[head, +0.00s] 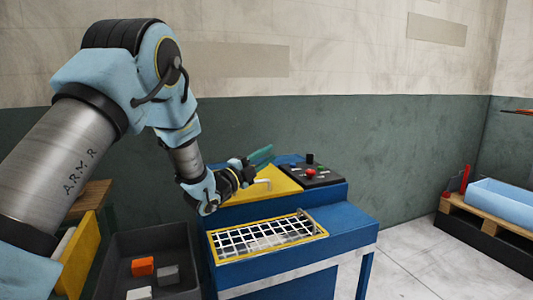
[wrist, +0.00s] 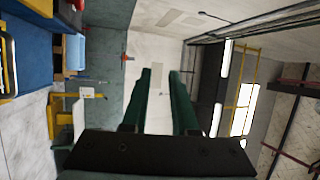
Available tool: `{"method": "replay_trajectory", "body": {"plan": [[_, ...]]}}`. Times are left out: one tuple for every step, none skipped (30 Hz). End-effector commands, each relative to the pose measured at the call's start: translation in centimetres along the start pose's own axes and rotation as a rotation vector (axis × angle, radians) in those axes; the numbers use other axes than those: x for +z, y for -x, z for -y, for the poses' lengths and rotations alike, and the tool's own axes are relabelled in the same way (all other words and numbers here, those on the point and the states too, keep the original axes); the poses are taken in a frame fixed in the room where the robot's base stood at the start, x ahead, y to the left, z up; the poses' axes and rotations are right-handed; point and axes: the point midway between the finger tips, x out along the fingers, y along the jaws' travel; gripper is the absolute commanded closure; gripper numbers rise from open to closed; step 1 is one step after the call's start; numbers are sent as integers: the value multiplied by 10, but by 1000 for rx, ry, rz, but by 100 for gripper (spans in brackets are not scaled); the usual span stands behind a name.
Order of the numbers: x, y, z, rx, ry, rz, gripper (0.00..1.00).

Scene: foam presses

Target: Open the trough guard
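The trough guard (head: 268,239) is a yellow-framed wire grid. It lies flat over the trough in the front of the blue machine (head: 350,222), and looks closed. A pale bent handle (head: 263,182) stands by the yellow panel behind the grid. My gripper (head: 262,156) has green fingers and is above and behind the grid, over the yellow panel, touching nothing that I can see. In the wrist view my gripper (wrist: 160,76) shows two fingers apart with nothing between them.
A control box (head: 311,174) with a red button sits on the machine's back right. A dark bin (head: 120,258) with orange, grey and white blocks stands at left. A pale blue tray (head: 503,203) rests on a pallet at right. The floor right of the machine is clear.

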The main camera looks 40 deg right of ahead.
Motion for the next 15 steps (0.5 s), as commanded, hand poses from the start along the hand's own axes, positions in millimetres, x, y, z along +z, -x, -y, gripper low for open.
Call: {"method": "replay_trajectory", "body": {"plan": [[0,0,0,0,0,0,73],[0,-1,0,0,0,0,73],[0,0,0,0,0,0,73],[0,0,0,0,0,1,73],[0,0,0,0,0,0,73],[0,0,0,0,0,1,73],[0,0,0,0,0,1,74],[0,0,0,0,0,1,77],[0,0,0,0,0,1,82],[0,0,0,0,0,1,85],[0,0,0,0,0,1,89],[0,0,0,0,0,1,93],[0,0,0,0,0,1,96],[0,0,0,0,0,1,100],[0,0,0,0,0,1,100]]}}
